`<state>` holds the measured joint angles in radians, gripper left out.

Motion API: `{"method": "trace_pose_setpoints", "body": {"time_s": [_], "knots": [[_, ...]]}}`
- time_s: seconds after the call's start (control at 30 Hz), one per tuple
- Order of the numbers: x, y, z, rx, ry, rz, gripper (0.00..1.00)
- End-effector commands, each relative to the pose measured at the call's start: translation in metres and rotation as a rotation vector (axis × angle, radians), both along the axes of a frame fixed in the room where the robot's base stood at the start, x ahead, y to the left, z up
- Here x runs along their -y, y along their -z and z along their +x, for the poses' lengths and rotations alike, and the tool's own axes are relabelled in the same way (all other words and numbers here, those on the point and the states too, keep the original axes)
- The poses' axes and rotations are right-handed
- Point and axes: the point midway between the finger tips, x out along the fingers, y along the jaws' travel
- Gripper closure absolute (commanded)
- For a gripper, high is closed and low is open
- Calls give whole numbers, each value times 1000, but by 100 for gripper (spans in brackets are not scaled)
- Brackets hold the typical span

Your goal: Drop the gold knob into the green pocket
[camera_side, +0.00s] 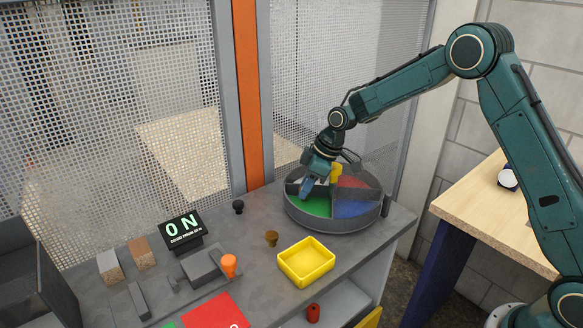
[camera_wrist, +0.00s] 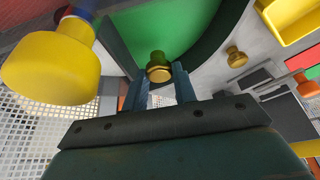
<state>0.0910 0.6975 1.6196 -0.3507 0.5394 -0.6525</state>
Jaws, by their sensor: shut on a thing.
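My gripper (camera_side: 306,190) reaches down into the round divided tray (camera_side: 333,224). In the wrist view, my gripper (camera_wrist: 160,76) is shut on a gold knob (camera_wrist: 157,66), which sits between the fingertips. Behind the knob in that view is the green pocket (camera_wrist: 190,18) of the tray. The green pocket (camera_side: 318,208) also shows in the side view, at the front left of the tray, just below the fingers. The held knob is hidden in the side view. I cannot tell whether it touches the pocket floor.
A yellow knob (camera_side: 336,172) is close beside my gripper; it looms large in the wrist view (camera_wrist: 48,68). Blue (camera_side: 352,209) and red (camera_side: 353,182) pockets adjoin. A brown-gold knob (camera_side: 271,238), a black knob (camera_side: 238,206) and a yellow bin (camera_side: 305,274) stand on the bench.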

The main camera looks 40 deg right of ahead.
Motion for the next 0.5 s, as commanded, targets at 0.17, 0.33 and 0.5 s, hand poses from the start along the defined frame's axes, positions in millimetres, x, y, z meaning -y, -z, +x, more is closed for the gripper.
{"method": "trace_pose_setpoints", "body": {"time_s": [0.17,0.33,0.5], "knots": [[0,0,0,1,0,0,95],[0,2,0,1,0,0,95],[0,6,0,1,0,0,95]]}}
